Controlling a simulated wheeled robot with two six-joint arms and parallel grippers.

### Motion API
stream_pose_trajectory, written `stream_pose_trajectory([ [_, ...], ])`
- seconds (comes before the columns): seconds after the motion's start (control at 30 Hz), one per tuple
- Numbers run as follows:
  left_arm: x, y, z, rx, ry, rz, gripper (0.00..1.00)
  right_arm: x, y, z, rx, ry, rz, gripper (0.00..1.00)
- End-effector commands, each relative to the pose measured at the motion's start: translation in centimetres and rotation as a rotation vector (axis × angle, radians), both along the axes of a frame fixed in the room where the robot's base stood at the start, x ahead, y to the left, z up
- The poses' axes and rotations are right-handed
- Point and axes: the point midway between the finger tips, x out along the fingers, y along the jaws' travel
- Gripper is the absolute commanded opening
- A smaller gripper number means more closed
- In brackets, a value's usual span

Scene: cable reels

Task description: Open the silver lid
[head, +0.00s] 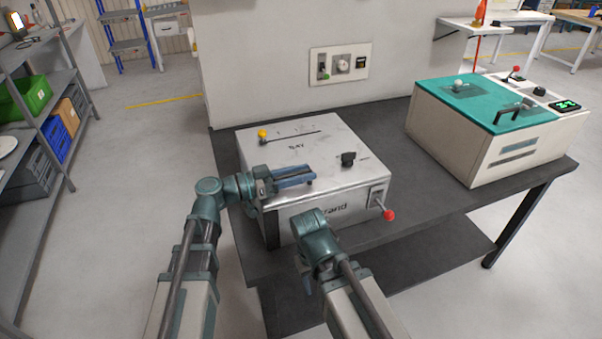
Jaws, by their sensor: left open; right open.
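The silver lid (325,138) is the flat top of a metal box on the dark table, and it looks shut. A yellow-knobbed slider (262,134) sits near its back left and a black knob (348,158) near its right side. A red-balled lever (388,214) sticks out at the box's front right. My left gripper (297,175) is open and empty, over the lid's front left part; I cannot tell whether it touches. My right gripper (303,262) is in front of the box's front face, its fingers mostly hidden by my own wrist.
A cream box with a teal lid (480,100), black handle and green display stands on the right of the table (400,160). A wall panel (340,63) with switches is behind. Shelves with bins (35,95) stand at left. The tabletop between the two boxes is clear.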

Motion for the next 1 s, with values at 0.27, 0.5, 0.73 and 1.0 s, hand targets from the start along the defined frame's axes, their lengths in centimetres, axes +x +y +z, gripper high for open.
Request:
stream_pose_trajectory([
  [0.27,-0.01,0.04,0.0,0.0,0.0,0.0,0.09,0.0,0.0,0.0,0.0,0.0,0.0,0.5],
  [0.5,-0.01,0.05,0.0,0.0,0.0,0.0,0.0,0.0,0.0,0.0,0.0,0.0,0.0,0.5],
  [0.73,-0.01,0.06,0.0,0.0,0.0,0.0,0.0,0.0,0.0,0.0,0.0,0.0,0.0,0.5],
  [1.0,-0.01,0.06,0.0,0.0,0.0,0.0,0.0,0.0,0.0,0.0,0.0,0.0,0.0,0.5],
])
